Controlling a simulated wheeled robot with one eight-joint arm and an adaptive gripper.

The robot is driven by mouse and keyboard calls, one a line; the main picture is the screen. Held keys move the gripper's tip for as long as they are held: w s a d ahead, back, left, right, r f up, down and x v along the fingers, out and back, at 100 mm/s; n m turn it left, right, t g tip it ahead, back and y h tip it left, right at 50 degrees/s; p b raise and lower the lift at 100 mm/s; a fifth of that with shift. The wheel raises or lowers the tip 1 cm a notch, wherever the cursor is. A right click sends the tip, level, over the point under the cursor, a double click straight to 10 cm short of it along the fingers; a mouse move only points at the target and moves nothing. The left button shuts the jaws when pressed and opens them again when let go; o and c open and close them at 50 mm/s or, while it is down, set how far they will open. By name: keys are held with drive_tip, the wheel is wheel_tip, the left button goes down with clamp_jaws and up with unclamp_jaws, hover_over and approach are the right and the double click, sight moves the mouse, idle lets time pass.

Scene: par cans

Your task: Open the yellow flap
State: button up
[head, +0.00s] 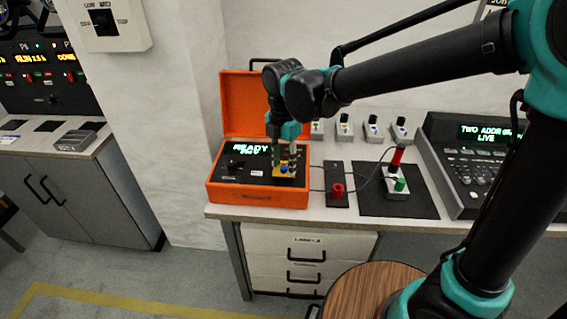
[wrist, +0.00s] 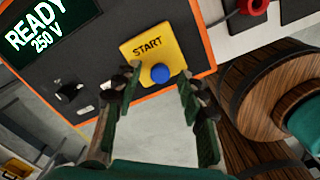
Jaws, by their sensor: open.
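The orange case (head: 258,196) stands on the bench with its lid raised at the back. On its black panel is a yellow piece (wrist: 155,45) marked START, with a round blue knob or button (wrist: 160,73) near its lower edge. The blue part also shows in the head view (head: 284,169). I cannot tell whether this yellow piece is a raised flap or lies flat. My gripper (head: 284,160) points down over it, open and empty. In the wrist view its fingers (wrist: 160,82) lie either side of the blue part; contact cannot be told.
The case display (wrist: 45,28) reads READY 250 V. Right of the case are a red terminal (head: 337,190), a black mat (head: 370,208) with a small device, and a console (head: 470,165). A wooden stool (head: 372,288) stands before the bench.

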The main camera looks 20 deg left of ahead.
sight(284, 166)
drive_tip(key=shift+f, duration=0.2)
clamp_jaws()
drive_tip(key=shift+w+r, duration=0.1)
drive_tip(key=shift+w+a+r+g+h, duration=0.1)
drive_tip(key=shift+w+r+g+h, duration=0.15)
drive_tip(key=shift+g, duration=0.35)
drive_tip(key=shift+w+a+r+g+h, duration=0.15)
drive_tip(key=shift+w+r+g, duration=0.1)
drive_tip(key=shift+g, duration=0.35)
drive_tip(key=shift+w+a+r+g+h, duration=0.1)
drive_tip(key=shift+w+r+g+h, duration=0.2)
drive_tip(key=shift+g, duration=0.5)
drive_tip(key=shift+w+a+r+g+h, duration=0.1)
drive_tip(key=shift+w+r+g+h, duration=0.2)
drive_tip(key=shift+g, duration=0.5)
drive_tip(key=shift+w+f, duration=0.1)
drive_tip(key=shift+f, duration=0.05)
